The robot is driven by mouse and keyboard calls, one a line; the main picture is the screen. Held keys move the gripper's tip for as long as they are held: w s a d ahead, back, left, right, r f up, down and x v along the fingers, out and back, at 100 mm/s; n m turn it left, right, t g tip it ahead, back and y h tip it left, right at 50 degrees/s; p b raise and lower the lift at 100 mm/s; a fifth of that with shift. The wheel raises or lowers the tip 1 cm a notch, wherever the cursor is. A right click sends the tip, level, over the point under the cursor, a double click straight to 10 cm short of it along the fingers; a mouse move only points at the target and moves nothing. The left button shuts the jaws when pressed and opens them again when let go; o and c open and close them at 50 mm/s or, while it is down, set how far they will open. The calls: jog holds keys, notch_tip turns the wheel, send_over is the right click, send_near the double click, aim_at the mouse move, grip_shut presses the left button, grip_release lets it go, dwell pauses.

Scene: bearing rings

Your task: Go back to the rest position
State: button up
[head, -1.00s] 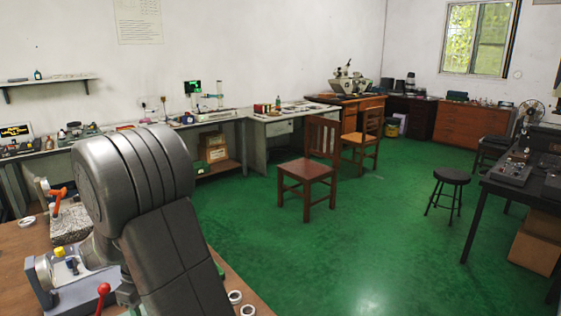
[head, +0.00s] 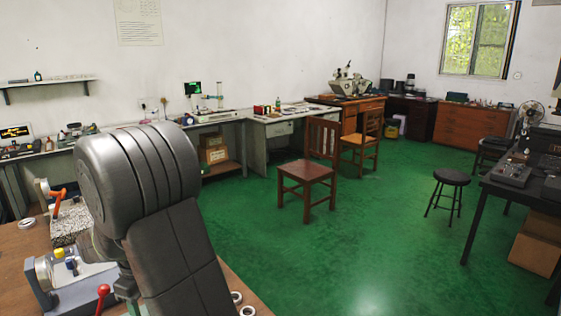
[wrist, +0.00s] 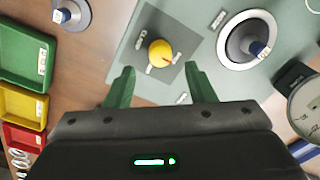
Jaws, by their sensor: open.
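My gripper (wrist: 159,69) shows in the wrist view, with two green fingers spread apart and nothing between them. Below it in the scene, a yellow round knob (wrist: 160,53) sits on a dark grey square plate, apart from the fingers. In the head view my grey arm fills the lower left and hides the gripper.
In the wrist view, green (wrist: 24,58), yellow (wrist: 20,105) and red (wrist: 22,138) trays lie left; a large ring (wrist: 232,47) and dial gauge (wrist: 307,106) lie right. In the head view, rings (head: 247,311) lie by the bench edge. A wooden chair (head: 307,172) stands on open green floor.

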notch_tip(320, 180, down, 5)
jog(key=shift+s+f, duration=0.1)
jog(key=shift+a+m, duration=0.1)
jog(key=shift+m, duration=0.4)
jog(key=shift+r+m+p, duration=0.2)
jog(key=shift+m+p, duration=0.15)
jog(key=shift+m, duration=0.45)
jog(key=m+p, duration=0.1)
jog(key=m, duration=0.5)
jog(key=m+p, duration=0.2)
jog(key=m, duration=0.3)
jog(key=shift+m+p, duration=0.8)
jog(key=shift+m, duration=1.4)
